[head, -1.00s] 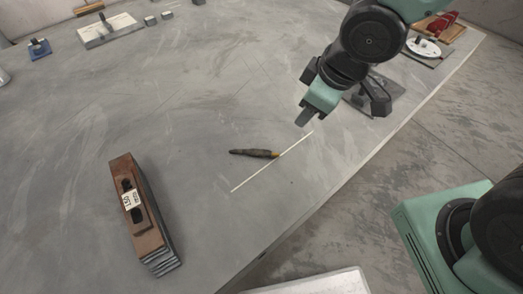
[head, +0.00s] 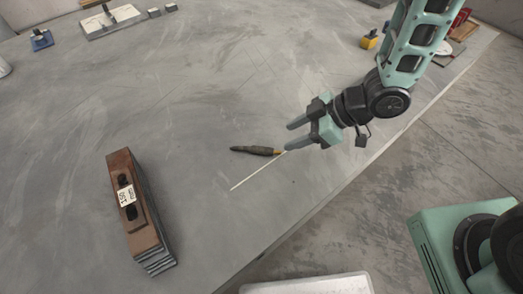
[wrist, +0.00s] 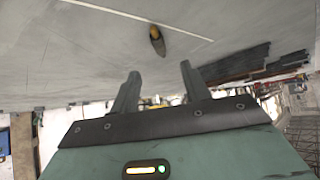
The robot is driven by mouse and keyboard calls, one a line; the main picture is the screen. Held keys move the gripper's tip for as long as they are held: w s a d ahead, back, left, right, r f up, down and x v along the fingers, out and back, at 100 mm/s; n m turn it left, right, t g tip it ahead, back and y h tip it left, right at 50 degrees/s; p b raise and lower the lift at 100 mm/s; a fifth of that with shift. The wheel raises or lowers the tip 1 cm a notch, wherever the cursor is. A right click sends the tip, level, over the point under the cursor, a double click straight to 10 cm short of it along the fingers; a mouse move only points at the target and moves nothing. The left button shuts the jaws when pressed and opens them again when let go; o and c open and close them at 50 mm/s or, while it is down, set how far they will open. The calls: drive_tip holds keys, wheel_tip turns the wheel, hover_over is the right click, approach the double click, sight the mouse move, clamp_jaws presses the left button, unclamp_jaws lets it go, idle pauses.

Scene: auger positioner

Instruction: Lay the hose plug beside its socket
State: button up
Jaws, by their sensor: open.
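A dark tapered piece with an orange-yellow tip (head: 254,150) lies on the grey table and may be the hose plug. It touches or lies very near a thin white line. It also shows in the wrist view (wrist: 157,42), beyond the fingertips. My gripper (head: 289,136) is open and empty, its fingers pointing left just right of the piece's tip. Its two fingers also show in the wrist view (wrist: 160,71). I cannot tell which thing is the socket; a yellow block with a dark top (head: 369,40) stands at the back right.
A brown wooden block on stacked dark plates (head: 138,212) stands at the front left. A white plate with a handle (head: 112,21) and a blue item (head: 41,40) are at the back left. The table's right edge runs diagonally below my arm. The middle is clear.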

sight(265, 149)
drive_tip(key=x, duration=0.4)
drive_tip(key=shift+p+x, duration=0.3)
drive_tip(key=shift+x, duration=2.45)
drive_tip(key=shift+d+f, duration=0.1)
drive_tip(key=shift+d, duration=0.05)
clamp_jaws()
